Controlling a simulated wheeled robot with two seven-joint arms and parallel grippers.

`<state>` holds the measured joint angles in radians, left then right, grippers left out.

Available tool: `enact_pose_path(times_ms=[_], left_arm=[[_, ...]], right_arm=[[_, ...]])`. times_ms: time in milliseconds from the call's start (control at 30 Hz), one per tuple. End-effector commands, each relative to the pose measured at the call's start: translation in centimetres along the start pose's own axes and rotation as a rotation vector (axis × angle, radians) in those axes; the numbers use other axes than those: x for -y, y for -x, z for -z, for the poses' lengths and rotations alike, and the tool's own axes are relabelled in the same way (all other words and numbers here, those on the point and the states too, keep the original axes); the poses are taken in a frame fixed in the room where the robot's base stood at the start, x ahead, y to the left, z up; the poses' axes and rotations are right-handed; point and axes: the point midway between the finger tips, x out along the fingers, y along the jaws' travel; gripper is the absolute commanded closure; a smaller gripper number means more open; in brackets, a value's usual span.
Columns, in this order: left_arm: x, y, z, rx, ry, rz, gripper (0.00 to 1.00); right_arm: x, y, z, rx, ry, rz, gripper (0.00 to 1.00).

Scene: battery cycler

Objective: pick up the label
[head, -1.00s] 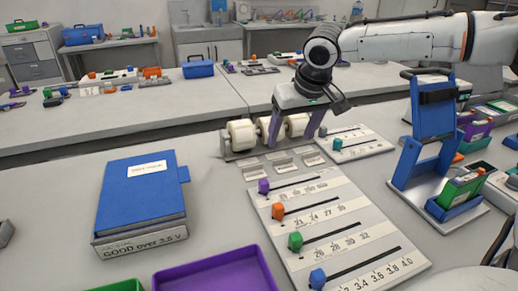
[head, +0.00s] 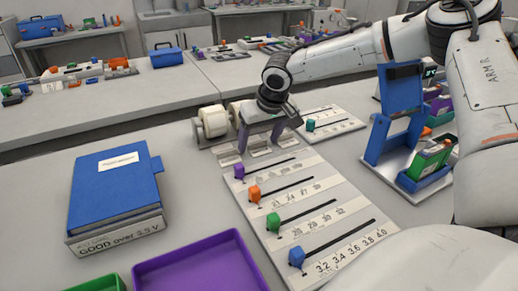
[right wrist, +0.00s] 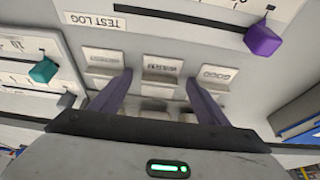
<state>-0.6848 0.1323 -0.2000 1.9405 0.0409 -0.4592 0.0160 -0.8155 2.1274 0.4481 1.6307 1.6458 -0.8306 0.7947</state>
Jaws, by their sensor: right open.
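Three small white labels stick out on tabs in front of the label rolls (head: 214,121). In the right wrist view they are a left label (right wrist: 105,56), a middle label (right wrist: 160,62) and a right label (right wrist: 216,74) that reads GOOD upside down. My right gripper (head: 259,147) is open and empty, over the tabs. In the right wrist view its fingers (right wrist: 158,78) stand on either side of the middle label's tab. I cannot tell how far above it they are. In the head view the gripper partly hides the tabs and rolls. My left gripper is not in view.
A slider board (head: 328,220) with coloured knobs lies in front of the rolls. A blue binder on a box (head: 115,190) stands left, a purple tray (head: 200,262) at the front. A blue stand (head: 398,110) is at the right. The table between binder and board is clear.

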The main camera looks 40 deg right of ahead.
Motion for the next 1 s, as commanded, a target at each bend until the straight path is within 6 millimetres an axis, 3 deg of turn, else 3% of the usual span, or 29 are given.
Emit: enact_pose_path(times_ms=[133,400,767,1000], left_arm=[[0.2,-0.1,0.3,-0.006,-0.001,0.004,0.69],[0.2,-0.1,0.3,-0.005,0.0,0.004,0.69],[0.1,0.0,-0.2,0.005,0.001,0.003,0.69],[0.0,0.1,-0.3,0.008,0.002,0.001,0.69]], right_arm=[[0.0,0.0,0.0,0.0,0.0,0.0,0.31],[0.0,0.1,0.0,0.0,0.0,0.0,0.74],[0.0,0.5,0.2,-0.002,-0.001,0.001,0.75],[0.1,4.4,2.0,-0.006,0.0,0.002,0.75]])
